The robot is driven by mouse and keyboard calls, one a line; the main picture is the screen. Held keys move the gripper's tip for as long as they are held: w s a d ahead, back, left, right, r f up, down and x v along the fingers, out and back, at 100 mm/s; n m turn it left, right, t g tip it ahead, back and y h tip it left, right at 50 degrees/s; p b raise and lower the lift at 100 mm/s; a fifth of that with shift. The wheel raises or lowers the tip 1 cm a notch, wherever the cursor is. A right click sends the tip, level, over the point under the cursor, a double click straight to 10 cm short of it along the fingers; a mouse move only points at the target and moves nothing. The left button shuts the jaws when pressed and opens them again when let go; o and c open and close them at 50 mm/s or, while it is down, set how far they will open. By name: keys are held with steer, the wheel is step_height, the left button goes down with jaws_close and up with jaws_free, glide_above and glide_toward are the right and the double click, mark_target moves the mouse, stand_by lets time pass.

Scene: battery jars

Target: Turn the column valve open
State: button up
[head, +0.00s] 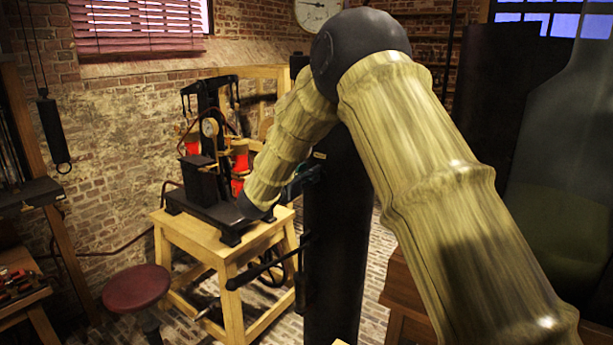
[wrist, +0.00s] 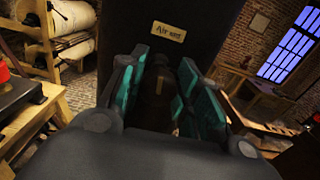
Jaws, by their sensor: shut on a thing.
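The dark column (head: 335,250) stands upright right of the wooden stand in the head view. It fills the upper middle of the wrist view (wrist: 125,30), with a small cream label (wrist: 169,32) that seems to read "Air vent". My gripper (wrist: 160,88) has teal-padded fingers, one on each side of a dark valve part (wrist: 158,78) just below the label. It is shut on this part. The valve's exact shape and how far it is turned are hard to tell in the shadow. In the head view, my arm hides most of the gripper and the valve.
A wooden stand (head: 232,250) with a black apparatus (head: 205,185) and red jars (head: 240,165) is close left of the column. A red stool (head: 136,288) stands at its front left. A large glass vessel (head: 570,170) is at the right. Brick floor shows between them.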

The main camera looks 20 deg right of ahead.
steer(key=shift+d+f+b, duration=0.1)
steer(key=shift+f+b, duration=0.3)
steer(key=shift+b, duration=0.25)
steer(key=n+b, duration=0.2)
steer(key=b, duration=0.1)
steer(key=shift+f, duration=0.15)
steer(key=n+b, duration=0.1)
steer(key=b, duration=0.2)
steer(key=shift+n+b, duration=0.35)
steer(key=shift+n, duration=0.05)
steer(key=n+b, duration=0.3)
steer(key=b, duration=0.1)
steer(key=shift+w, duration=0.1)
steer(key=n+b, duration=0.2)
steer(key=shift+n, duration=0.4)
steer(key=n+b, duration=0.2)
steer(key=n, duration=0.2)
steer(key=shift+r+n, duration=0.2)
steer(key=shift+n, duration=1.8)
steer(key=shift+r, duration=0.1)
